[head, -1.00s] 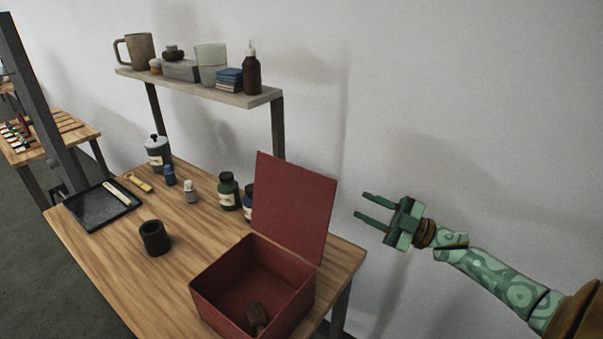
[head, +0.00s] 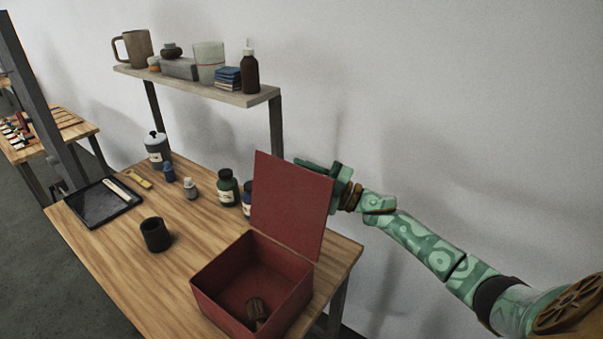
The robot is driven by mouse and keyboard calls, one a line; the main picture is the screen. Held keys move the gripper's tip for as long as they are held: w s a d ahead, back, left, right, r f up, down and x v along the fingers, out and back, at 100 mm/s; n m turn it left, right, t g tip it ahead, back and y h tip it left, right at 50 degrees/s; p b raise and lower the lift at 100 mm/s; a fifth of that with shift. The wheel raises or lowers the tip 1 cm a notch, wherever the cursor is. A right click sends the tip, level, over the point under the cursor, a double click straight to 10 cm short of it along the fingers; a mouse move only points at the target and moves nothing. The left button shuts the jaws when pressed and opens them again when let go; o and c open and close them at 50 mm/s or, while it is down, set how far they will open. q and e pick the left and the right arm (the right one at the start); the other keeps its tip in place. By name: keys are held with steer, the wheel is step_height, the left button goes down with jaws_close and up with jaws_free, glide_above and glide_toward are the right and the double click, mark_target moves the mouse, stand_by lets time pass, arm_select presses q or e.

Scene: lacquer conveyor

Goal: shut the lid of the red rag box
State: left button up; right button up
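The red rag box (head: 222,311) stands at the front right corner of the wooden table. Its lid (head: 290,208) is open, standing up and leaning slightly back. A brush-like brown object (head: 257,310) lies inside the box. My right gripper (head: 314,167) is behind the lid near its upper right edge. One finger shows above the lid's top edge, set at the outer side of the palm, so the gripper looks open. The rest of the fingers is hidden by the lid. I cannot tell whether it touches the lid. My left gripper is out of view.
Dark jars (head: 228,188) stand just left of the lid. A black cup (head: 156,235), a tray (head: 95,208) and a grey canister (head: 157,150) are farther left on the table (head: 190,265). A loaded wall shelf (head: 200,86) hangs above. The table front is mostly clear.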

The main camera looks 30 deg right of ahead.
jaws_close()
